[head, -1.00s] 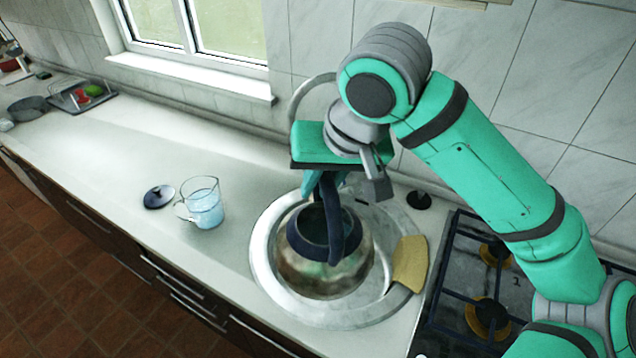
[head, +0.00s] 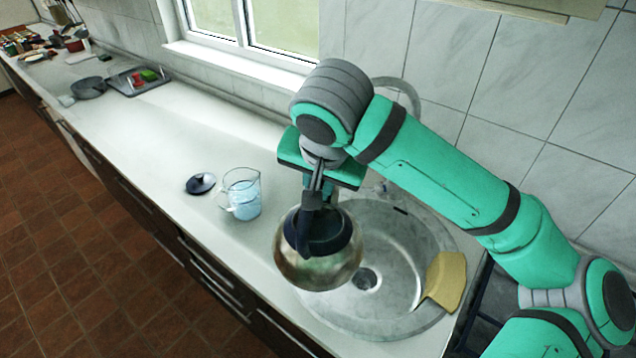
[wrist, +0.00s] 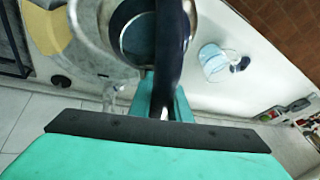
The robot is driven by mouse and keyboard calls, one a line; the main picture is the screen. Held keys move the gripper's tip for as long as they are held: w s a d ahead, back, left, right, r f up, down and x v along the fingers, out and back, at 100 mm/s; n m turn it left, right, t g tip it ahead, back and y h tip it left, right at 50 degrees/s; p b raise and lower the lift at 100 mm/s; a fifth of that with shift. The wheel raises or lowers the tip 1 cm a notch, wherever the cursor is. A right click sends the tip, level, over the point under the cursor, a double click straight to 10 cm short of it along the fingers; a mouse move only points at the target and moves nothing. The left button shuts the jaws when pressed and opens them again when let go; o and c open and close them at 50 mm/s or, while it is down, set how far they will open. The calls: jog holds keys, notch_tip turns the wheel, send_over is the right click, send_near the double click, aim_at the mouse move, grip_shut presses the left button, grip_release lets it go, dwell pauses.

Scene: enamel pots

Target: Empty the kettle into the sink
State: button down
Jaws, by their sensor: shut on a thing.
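The kettle (head: 318,268) is a round metal pot with a dark blue rim and handle and an open top. My gripper (head: 314,195) is shut on its handle and holds it roughly upright over the left edge of the sink (head: 405,320). In the wrist view the dark handle (wrist: 172,50) runs between my fingers, with the kettle's open mouth behind it. The sink is a round steel basin with a drain, and its bare floor shows to the right of the kettle. The kettle's contents cannot be made out.
A clear measuring jug (head: 243,195) with bluish liquid stands on the counter left of the kettle, beside a dark lid (head: 200,183). A yellow cloth (head: 444,280) lies over the sink's right rim. A tap (head: 400,90) rises behind. The counter further left has free room.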

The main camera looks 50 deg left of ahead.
jog(key=w+a+f+m+h, duration=0.1)
jog(key=w+f+m, duration=0.1)
jog(key=f+m, duration=0.1)
jog(key=w+a+f+m+t+h, duration=0.1)
jog(key=f+m+h, duration=0.1)
jog(key=m, duration=0.3)
jog(key=w+a+f+m+t+h, duration=0.1)
jog(key=w+a+f+m, duration=0.1)
jog(key=f+m, duration=0.2)
jog(key=shift+w+f+m+h, duration=0.1)
jog(key=shift+w+m+h, duration=0.25)
jog(key=shift+m, duration=0.25)
jog(key=m, duration=0.1)
jog(key=w+f+m+h, duration=0.1)
jog(key=shift+w+f+m, duration=0.1)
jog(key=shift+f+m, duration=0.15)
jog(key=shift+m, duration=0.05)
jog(key=shift+w, duration=0.1)
jog(key=w+d+f+m+g+y, duration=0.1)
jog(key=w+d+f+g+y, duration=0.2)
jog(key=w+d+g+y, duration=0.2)
jog(key=w+d+f+m+g+y, duration=0.1)
jog(key=w+d+f+g+y, duration=0.3)
jog(key=w+d+g+y, duration=0.2)
jog(key=shift+w+d+f+g+y, duration=0.3)
jog(key=shift+w+d+y, duration=0.35)
jog(key=shift+d+y, duration=0.3)
dwell(0.5)
jog(key=shift+d, duration=0.1)
dwell(3.0)
